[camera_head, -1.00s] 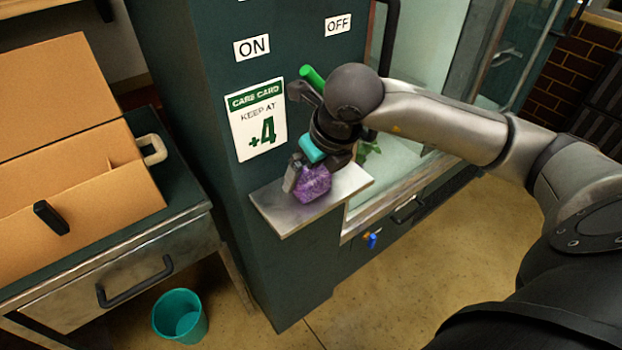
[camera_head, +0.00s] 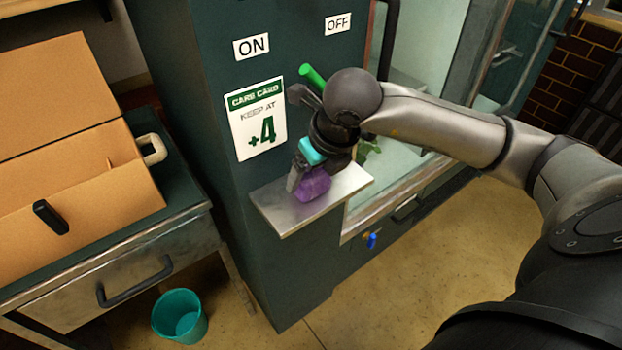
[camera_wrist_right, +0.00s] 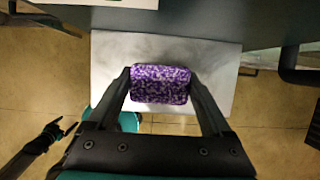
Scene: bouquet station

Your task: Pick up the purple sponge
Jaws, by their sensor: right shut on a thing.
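The purple speckled sponge (camera_head: 313,184) is at my right gripper over the small metal shelf (camera_head: 284,217) on the front of the dark green cabinet. My right gripper (camera_head: 305,182) points down and is shut on the sponge. In the right wrist view the sponge (camera_wrist_right: 161,84) sits between the two fingers (camera_wrist_right: 160,92), with the pale shelf (camera_wrist_right: 220,70) behind it. I cannot tell whether the sponge still touches the shelf. A dark gripper (camera_wrist_right: 50,142) shows at the lower left of the right wrist view, with its fingers apart; my left gripper is not in the head view.
The care card (camera_head: 257,118) hangs on the cabinet above the shelf. A cardboard box (camera_head: 75,215) stands on the side table at left. A teal bucket (camera_head: 181,316) is on the floor. A glass-fronted compartment (camera_head: 425,60) is right of the shelf.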

